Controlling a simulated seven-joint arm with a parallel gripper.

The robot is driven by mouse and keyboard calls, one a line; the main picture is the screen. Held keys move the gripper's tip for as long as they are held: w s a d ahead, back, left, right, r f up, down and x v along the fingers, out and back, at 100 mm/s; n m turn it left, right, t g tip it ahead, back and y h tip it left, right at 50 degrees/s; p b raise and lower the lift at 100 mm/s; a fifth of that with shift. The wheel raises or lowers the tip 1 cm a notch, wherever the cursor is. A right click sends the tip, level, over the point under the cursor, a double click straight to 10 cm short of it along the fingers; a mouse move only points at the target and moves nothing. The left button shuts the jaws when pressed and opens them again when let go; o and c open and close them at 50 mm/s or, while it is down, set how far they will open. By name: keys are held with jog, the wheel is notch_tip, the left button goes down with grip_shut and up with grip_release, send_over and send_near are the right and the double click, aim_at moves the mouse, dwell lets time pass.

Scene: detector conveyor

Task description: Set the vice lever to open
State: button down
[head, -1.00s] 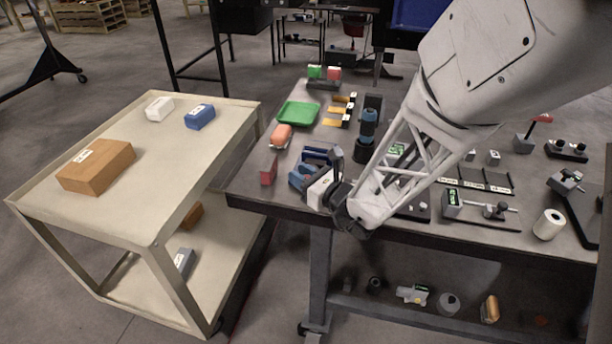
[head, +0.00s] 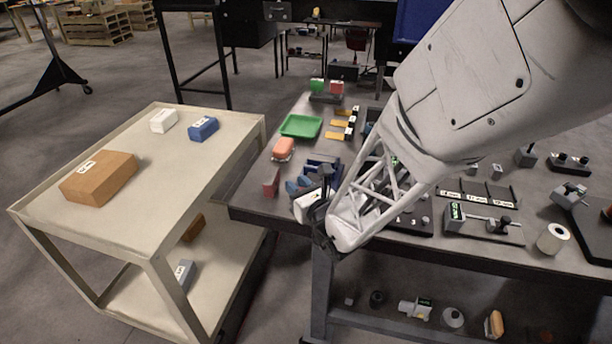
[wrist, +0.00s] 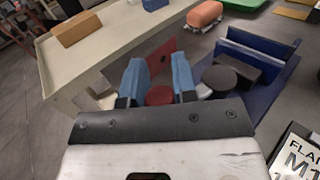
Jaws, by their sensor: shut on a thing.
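The dark blue vice (wrist: 262,62) sits at the right in the wrist view, with a dark block between its upright walls and a round dark knob (wrist: 218,77) at its near side. In the head view the vice (head: 322,163) is partly hidden behind my arm. My gripper (wrist: 158,80), with blue fingers, is left of the vice. Its fingers are closed on either side of a round red knob (wrist: 160,95), which looks like the end of the vice lever. The lever's shaft is hidden by my gripper's body. In the head view the blue fingers (head: 298,186) are low over the bench's left end.
A red upright plate (head: 271,183) stands just beyond the fingers. An orange block (head: 283,148) and green tray (head: 300,126) lie farther back. A white label plate (wrist: 300,155) is close at right. A beige cart (head: 150,215) stands left of the bench.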

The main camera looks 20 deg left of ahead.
jog(key=c, duration=0.9)
grip_release()
jog(key=shift+d, duration=0.1)
jog(key=v, duration=0.7)
jog(key=shift+s+d, duration=0.2)
jog(key=shift+s, duration=0.05)
